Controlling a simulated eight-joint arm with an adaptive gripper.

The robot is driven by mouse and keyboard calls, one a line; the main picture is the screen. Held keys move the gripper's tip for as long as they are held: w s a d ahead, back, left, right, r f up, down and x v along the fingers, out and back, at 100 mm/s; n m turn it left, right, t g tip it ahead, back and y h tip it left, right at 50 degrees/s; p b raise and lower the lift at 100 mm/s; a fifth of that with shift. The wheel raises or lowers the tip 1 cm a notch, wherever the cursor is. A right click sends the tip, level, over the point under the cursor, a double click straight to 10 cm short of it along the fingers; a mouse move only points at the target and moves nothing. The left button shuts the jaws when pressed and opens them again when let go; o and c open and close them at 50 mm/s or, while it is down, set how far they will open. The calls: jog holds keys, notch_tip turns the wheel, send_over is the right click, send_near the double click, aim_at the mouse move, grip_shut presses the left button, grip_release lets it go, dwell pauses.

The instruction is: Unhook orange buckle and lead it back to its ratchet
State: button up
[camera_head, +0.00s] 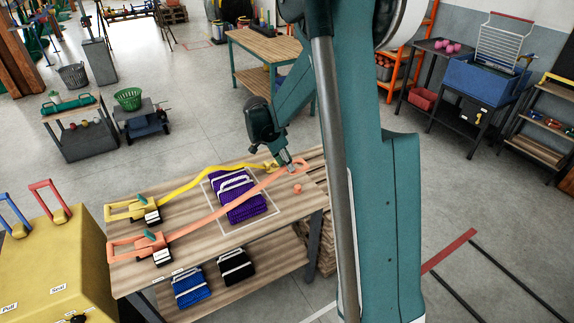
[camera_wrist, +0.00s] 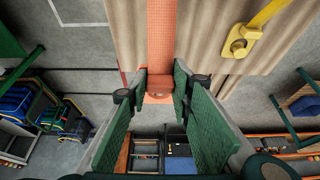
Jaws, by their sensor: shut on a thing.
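My gripper (camera_head: 289,167) is shut on the orange buckle (camera_wrist: 158,84) at the far right part of the table. In the wrist view the gripper fingers (camera_wrist: 160,92) flank the buckle. The orange strap (camera_head: 215,212) runs from the buckle across the purple bundle to the orange ratchet (camera_head: 158,249) at the table's left front. An orange peg (camera_head: 297,188) stands apart from the buckle, nearer the right edge. The buckle's far side is partly hidden by my gripper in the head view.
A yellow strap (camera_head: 205,170) runs from its ratchet (camera_head: 148,209) to a yellow buckle (camera_wrist: 240,42) beside my gripper. A purple bundle (camera_head: 236,198) lies inside a white outline. Blue (camera_head: 191,288) and black (camera_head: 235,265) bundles lie on the lower shelf.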

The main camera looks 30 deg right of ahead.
jog(key=shift+a, duration=0.15)
jog(key=shift+a+p, duration=2.55)
jog(key=shift+a, duration=19.6)
jog(key=shift+d+f+b, duration=0.1)
jog(key=shift+f+b, duration=3.3)
jog(key=shift+f, duration=3.85)
jog(key=o, duration=1)
jog(key=shift+r, duration=0.15)
